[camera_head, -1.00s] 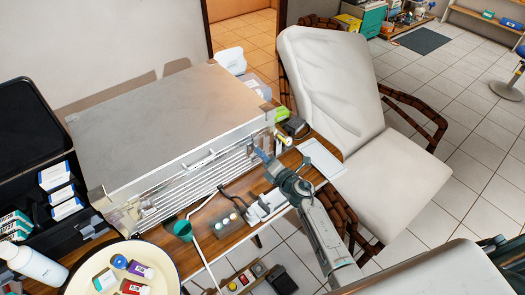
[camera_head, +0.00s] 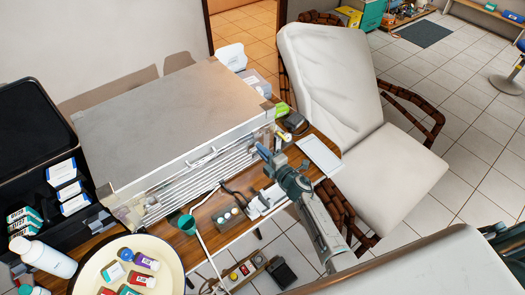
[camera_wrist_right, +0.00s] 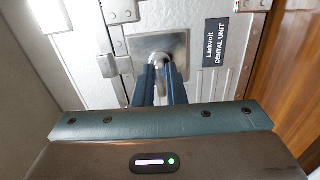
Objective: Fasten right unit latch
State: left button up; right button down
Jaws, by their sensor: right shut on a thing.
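The dental unit is a large silver metal case (camera_head: 165,115) on a wooden table in the head view. The right wrist view shows its metal wall close up, with a label reading "Larkvolt DENTAL UNIT" (camera_wrist_right: 216,42) and a recessed latch plate (camera_wrist_right: 178,42). My right gripper (camera_head: 264,151) is at the right end of the case's front. In the wrist view its two blue fingers (camera_wrist_right: 160,72) are close together on a small metal latch part in the recess; the fingers hide most of that part. A hasp-like fitting (camera_wrist_right: 107,66) is left of the recess. My left gripper is out of view.
A white chair (camera_head: 335,90) stands right of the table. A white pad (camera_head: 320,155) and a small grey box (camera_head: 228,216) lie near my right arm. A round tray (camera_head: 170,255) with small boxes is at lower left, beside an open black case (camera_head: 40,130).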

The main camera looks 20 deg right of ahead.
jog(key=c, duration=1.5)
grip_release()
jog(key=b+v, duration=0.1)
jog(key=v, duration=1)
jog(key=shift+b, duration=0.4)
jog(key=shift+r, duration=0.1)
